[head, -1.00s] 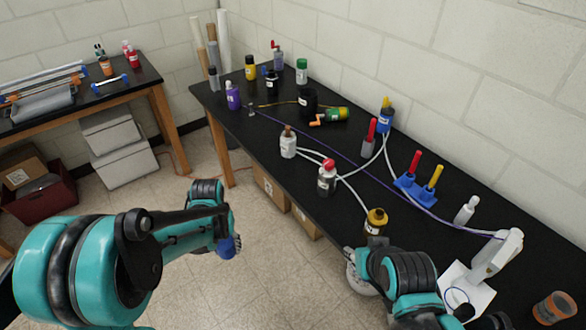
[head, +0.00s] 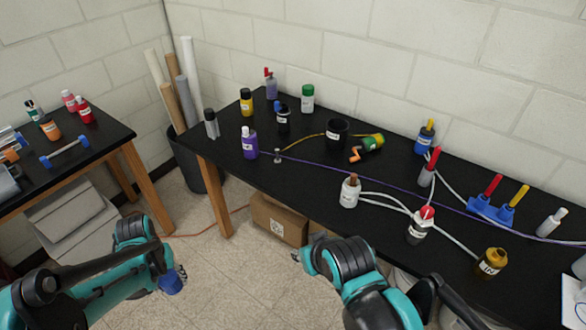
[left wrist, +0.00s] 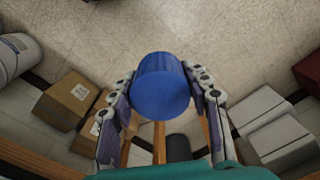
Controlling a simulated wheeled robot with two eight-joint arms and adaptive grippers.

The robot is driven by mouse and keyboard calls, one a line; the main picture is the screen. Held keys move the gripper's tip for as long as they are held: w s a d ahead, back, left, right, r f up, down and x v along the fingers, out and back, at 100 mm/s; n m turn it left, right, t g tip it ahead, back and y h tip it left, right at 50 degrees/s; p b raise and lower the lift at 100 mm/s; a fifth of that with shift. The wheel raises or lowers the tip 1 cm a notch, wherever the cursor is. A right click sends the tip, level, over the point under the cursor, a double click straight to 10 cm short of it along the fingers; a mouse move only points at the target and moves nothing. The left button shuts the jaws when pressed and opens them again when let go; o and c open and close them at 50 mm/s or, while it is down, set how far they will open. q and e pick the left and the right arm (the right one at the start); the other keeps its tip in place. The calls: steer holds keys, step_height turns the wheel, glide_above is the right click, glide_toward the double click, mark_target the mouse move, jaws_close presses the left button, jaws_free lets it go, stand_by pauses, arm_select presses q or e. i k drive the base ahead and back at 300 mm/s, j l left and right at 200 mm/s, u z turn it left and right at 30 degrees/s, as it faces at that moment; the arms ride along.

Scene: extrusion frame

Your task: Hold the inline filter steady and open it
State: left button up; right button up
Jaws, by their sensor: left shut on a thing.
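My left gripper (head: 176,277) is shut on a blue cylinder (head: 170,284), held in the air over the floor, left of the long black table. In the left wrist view the cylinder (left wrist: 161,88) sits between the two fingers, one on each side. Only its blue rounded body and end show; I cannot tell whether it is one end of the inline filter. A similar-coloured part with two blue ends (head: 65,152) and a pale middle lies on the left table. My right gripper (head: 302,258) is in front of the long table, largely hidden; its jaws are unclear.
A cardboard box (head: 278,219) stands beneath.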

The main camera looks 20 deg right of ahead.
mark_target(349, 196)
steer(key=i+j+z, duration=0.15)
steer(key=j+z, duration=0.3)
steer(key=i+j+z, duration=0.1)
steer(key=j+z, duration=0.2)
steer(key=z, duration=0.2)
steer(key=j+z, duration=0.45)
